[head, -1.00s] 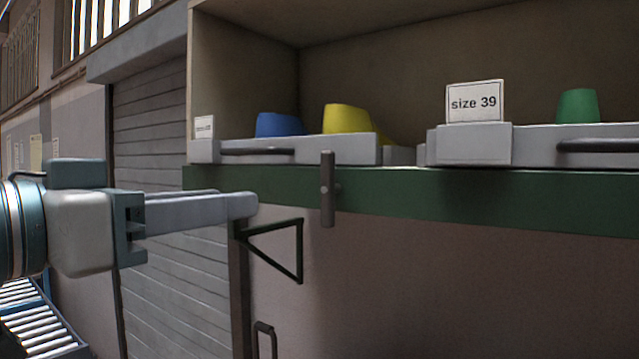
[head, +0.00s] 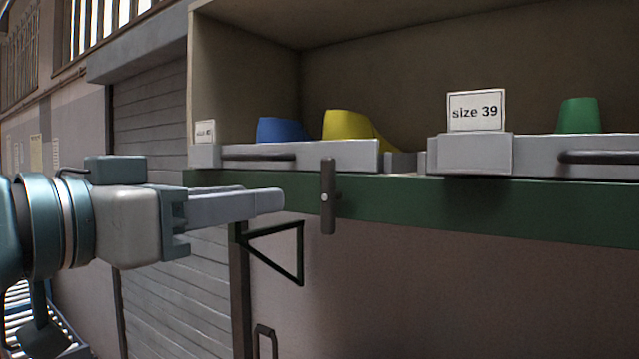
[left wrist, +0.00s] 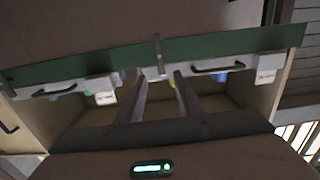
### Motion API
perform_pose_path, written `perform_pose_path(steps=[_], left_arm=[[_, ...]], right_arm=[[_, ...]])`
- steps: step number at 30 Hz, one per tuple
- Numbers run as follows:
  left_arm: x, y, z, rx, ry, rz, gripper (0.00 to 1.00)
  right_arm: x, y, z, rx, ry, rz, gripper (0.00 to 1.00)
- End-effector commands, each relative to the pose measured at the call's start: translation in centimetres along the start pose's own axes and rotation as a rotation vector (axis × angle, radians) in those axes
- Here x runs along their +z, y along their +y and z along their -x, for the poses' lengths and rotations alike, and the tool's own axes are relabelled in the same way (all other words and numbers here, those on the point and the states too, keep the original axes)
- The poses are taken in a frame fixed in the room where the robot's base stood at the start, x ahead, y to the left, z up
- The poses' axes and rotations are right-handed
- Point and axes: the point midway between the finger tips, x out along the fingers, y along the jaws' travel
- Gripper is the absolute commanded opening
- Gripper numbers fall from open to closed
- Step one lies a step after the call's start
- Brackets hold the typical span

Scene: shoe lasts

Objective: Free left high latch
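The left high latch (head: 328,212) is a dark grey upright bar on the green shelf edge (head: 420,205). Its upper end stands in front of the left grey tray (head: 345,153). My left gripper (head: 270,201) is left of the latch at about its height, fingers pointing right, with a gap between tips and latch in the picture. In the left wrist view the latch (left wrist: 159,50) lies just beyond and between the fingers (left wrist: 157,82), which are apart with nothing between them. My right gripper is not in view.
The left tray carries a blue last (head: 280,130) and a yellow last (head: 347,125). The size 39 tray (head: 470,155) carries a green last (head: 578,115). A dark triangular bracket (head: 302,255) sits under the shelf, below the fingers.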

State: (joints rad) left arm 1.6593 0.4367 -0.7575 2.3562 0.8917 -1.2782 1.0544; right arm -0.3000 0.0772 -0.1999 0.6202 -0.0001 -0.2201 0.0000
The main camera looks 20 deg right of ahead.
Motion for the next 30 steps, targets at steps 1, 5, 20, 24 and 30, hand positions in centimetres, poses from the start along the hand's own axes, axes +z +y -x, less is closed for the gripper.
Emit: perform_pose_path(steps=[1,5,20,24,30], left_arm=[[-0.3,0.1,-0.9,0.002,-0.002,0.002,0.34],[-0.3,0.1,-3.1,0.002,-0.003,0.002,0.34],[-0.3,0.0,-11.8,0.000,-0.002,0.000,0.34],[-0.2,0.0,-13.3,0.000,-0.001,0.001,0.34],[0.0,0.0,-14.2,0.001,0.000,0.000,0.34]], right_arm=[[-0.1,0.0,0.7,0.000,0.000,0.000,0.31],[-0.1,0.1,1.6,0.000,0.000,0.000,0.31],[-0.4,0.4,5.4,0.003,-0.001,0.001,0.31],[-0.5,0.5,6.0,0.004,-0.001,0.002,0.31],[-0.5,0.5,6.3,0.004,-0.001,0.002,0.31]])
